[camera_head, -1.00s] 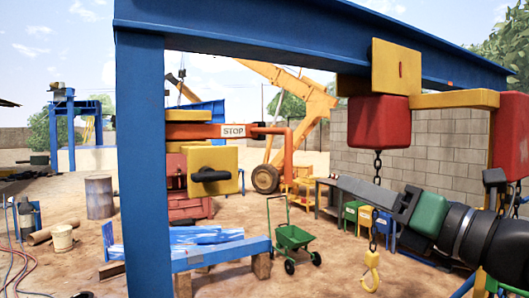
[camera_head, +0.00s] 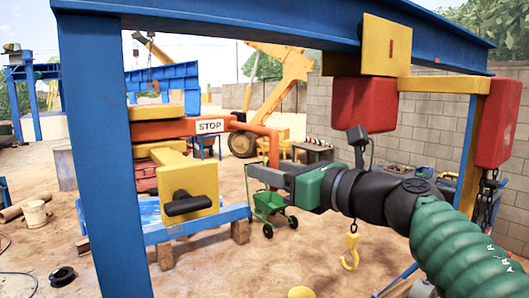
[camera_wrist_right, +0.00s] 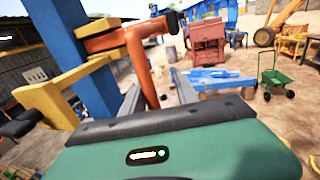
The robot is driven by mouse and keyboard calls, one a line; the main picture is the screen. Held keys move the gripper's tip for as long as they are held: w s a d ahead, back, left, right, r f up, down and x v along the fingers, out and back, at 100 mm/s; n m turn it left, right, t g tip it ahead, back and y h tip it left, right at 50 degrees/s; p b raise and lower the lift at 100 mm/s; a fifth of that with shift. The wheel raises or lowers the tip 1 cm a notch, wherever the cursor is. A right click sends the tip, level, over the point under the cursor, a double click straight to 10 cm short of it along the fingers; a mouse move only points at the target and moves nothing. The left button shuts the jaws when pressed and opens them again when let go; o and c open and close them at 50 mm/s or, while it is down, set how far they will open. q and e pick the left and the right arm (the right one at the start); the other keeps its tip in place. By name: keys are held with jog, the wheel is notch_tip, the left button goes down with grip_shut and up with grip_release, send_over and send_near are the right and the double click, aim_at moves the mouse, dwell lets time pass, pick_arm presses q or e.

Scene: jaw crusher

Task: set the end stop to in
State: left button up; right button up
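The end stop is an orange arm with a white STOP label (camera_head: 209,126), reaching right from the blue post at the left. Its right end bends down into an orange rod (camera_head: 274,148). In the right wrist view the orange arm (camera_wrist_right: 104,42) runs between yellow brackets, and its rod (camera_wrist_right: 145,75) hangs down. My right gripper (camera_head: 252,172) is at the rod's lower part in the head view. In the wrist view its two grey fingers (camera_wrist_right: 158,92) stand apart, with the rod showing between them. I cannot tell whether they touch it. My left gripper is not in view.
A blue beam (camera_head: 280,22) spans overhead, with red blocks (camera_head: 364,104) and a yellow hook (camera_head: 350,252) on a chain. A yellow block with a black handle (camera_head: 190,204) sits left of my gripper. A green cart (camera_head: 270,206) stands on the sand beyond.

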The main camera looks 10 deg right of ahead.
jog(key=shift+s+a+r, duration=0.1)
jog(key=shift+a+r, duration=0.1)
jog(key=shift+a, duration=0.35)
jog(key=shift+a+r, duration=0.15)
jog(key=shift+a, duration=0.4)
jog(key=shift+w+d+f, duration=0.15)
jog(key=shift+w+d, duration=0.1)
jog(key=shift+d, duration=0.35)
jog(key=c, duration=0.7)
jog(key=shift+s+a, duration=0.15)
jog(key=shift+a, duration=0.15)
grip_shut()
jog(key=shift+d, duration=0.15)
